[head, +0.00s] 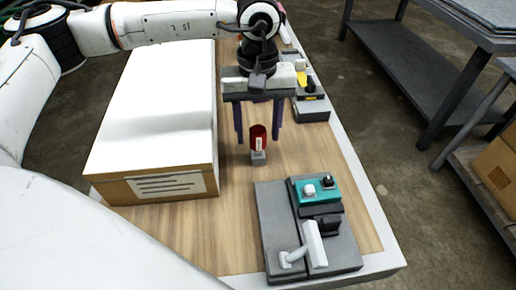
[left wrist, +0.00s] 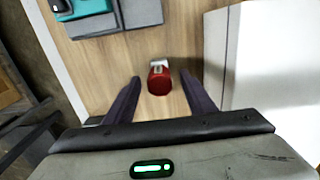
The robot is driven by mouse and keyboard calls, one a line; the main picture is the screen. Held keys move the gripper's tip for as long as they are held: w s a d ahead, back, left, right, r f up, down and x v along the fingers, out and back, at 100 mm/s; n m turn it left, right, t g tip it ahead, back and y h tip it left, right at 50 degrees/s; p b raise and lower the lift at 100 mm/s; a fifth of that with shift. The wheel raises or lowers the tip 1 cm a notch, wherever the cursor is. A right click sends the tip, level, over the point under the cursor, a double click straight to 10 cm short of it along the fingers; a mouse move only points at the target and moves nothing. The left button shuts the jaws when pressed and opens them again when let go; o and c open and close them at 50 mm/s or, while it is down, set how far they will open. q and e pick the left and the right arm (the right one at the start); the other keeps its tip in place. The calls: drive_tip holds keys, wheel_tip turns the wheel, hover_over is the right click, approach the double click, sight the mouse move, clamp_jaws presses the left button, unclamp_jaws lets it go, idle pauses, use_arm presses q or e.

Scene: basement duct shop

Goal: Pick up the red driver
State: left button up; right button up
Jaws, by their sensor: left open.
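The red driver (head: 258,138) stands upright on the wooden workbench, with a small grey block-like part at its foot. It also shows in the left wrist view (left wrist: 159,80), below and between the fingers. My left gripper (head: 259,140) is open, pointing down, with its dark fingers on either side of the driver in the head view. In the left wrist view the gripper (left wrist: 160,95) has a gap between each finger and the driver. I cannot tell how far the fingertips are above the bench. My right gripper is not in view.
A large white-topped box (head: 158,100) stands close left of the driver. A grey tray (head: 275,235) with a teal device (head: 316,192) and a white handled tool lies at the near right. Another dark tray (head: 312,110) with a yellow item is behind. Bare wood (head: 225,235) lies in front.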

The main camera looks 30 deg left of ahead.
use_arm(q)
drive_tip(key=shift+f, duration=1.45)
drive_tip(key=c, duration=1.2)
drive_tip(key=shift+r, duration=0.15)
wheel_tip(320, 180, up, 10)
drive_tip(key=shift+f+b, duration=0.1)
drive_tip(key=shift+b, duration=0.2)
